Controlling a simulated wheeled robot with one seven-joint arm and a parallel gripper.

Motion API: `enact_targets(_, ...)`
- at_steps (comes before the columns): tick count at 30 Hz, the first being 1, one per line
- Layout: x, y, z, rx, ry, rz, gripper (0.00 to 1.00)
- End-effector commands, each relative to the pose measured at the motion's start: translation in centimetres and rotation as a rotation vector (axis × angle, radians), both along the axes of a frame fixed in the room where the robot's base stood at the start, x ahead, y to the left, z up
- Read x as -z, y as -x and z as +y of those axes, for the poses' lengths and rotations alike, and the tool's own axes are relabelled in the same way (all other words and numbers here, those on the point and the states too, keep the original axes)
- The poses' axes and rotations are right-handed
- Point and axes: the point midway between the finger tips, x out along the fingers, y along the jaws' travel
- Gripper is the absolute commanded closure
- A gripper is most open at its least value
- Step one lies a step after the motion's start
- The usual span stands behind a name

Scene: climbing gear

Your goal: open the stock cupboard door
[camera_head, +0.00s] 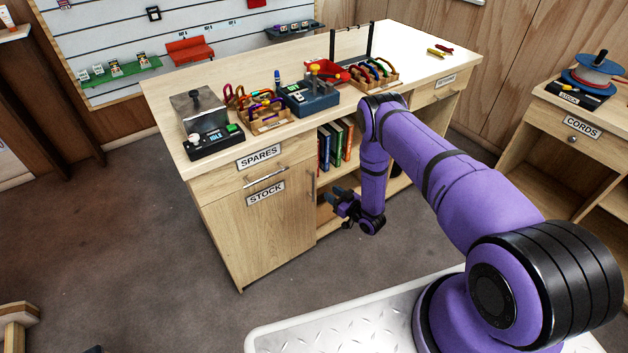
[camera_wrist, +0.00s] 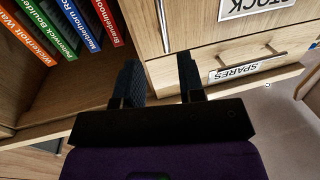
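The stock cupboard door (camera_head: 268,232) is a light wood panel with a STOCK label, at the left of the counter in the head view, and it looks shut. Its vertical metal handle (camera_head: 313,187) is on its right edge. In the wrist view, which is upside down, the door (camera_wrist: 205,22) and its handle (camera_wrist: 163,25) are at the top. My gripper (camera_head: 338,205) is in front of the counter, right of and a little below the handle. In the wrist view my gripper (camera_wrist: 160,72) is open and empty, with the handle beyond the gap between its fingers, apparently untouched.
The SPARES drawer (camera_head: 250,177) is above the door. Open shelves with several books (camera_head: 335,143) adjoin the door's right side. The countertop (camera_head: 405,45) holds several devices and trays. Bare floor (camera_head: 130,240) lies left of and before the door.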

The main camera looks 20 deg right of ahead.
Motion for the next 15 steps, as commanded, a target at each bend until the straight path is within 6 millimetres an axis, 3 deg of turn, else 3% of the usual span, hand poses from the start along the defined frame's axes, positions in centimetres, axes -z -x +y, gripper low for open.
enact_targets(3, 0.8, 0.7, 0.1, -0.006, -0.013, -0.009, 0.64)
enact_targets(7, 0.9, 0.2, 0.5, -0.007, -0.016, -0.012, 0.64)
enact_targets(15, 0.8, -3.6, 2.7, -0.008, -0.015, -0.012, 0.64)
